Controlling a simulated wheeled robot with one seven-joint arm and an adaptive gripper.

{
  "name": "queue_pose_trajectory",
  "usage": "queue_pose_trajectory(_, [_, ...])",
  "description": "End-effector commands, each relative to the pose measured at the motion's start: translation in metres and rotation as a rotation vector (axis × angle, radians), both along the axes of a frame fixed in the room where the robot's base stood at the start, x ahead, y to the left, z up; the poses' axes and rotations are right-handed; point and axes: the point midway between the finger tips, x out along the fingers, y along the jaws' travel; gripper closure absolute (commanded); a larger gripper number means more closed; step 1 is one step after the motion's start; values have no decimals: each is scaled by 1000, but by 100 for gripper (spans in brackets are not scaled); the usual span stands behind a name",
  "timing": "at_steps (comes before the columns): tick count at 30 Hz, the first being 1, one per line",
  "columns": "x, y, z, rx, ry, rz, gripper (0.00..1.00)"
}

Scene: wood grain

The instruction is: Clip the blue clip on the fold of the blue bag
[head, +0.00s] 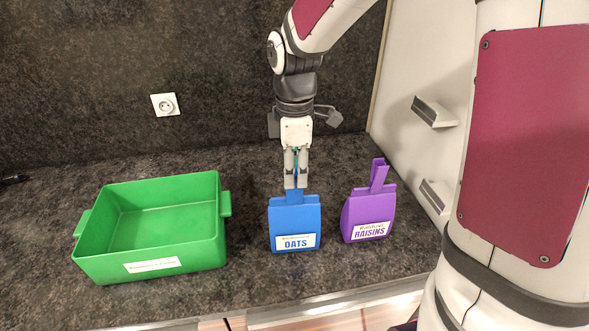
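The blue bag (294,229), labelled OATS, stands upright on the dark counter in the head view. My gripper (296,181) points straight down above it. Its fingers are close together, with a thin blue strip showing between them. A narrow blue piece, the blue clip (294,197), shows just below the fingertips at the middle of the bag's top fold. My gripper looks shut on the clip. The fingers hide the clip's upper part, and I cannot tell whether its jaws grip the fold.
A purple bag (367,218), labelled RAISINS, stands close on the right with a purple clip (379,175) upright at its top. A green bin (91,245) sits on the left, looking empty. A pale wall or panel lies beyond the purple bag. Counter (247,238) shows between bin and blue bag.

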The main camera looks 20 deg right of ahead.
Motion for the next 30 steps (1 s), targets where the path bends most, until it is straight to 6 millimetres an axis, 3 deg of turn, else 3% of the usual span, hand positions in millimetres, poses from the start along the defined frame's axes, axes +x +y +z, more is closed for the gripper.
queue_pose_trajectory(4, [0, 0, 0, 0, 0, 0, 75])
queue_pose_trajectory(7, [0, 0, 0, 0, 0, 0, 52])
queue_pose_trajectory(19, [0, 0, 5, -1, -2, 0, 51])
queue_pose_trajectory(23, [1, 0, 21, 0, -3, -1, 51])
queue_pose_trajectory(30, [1, 0, 70, -1, -6, 0, 51])
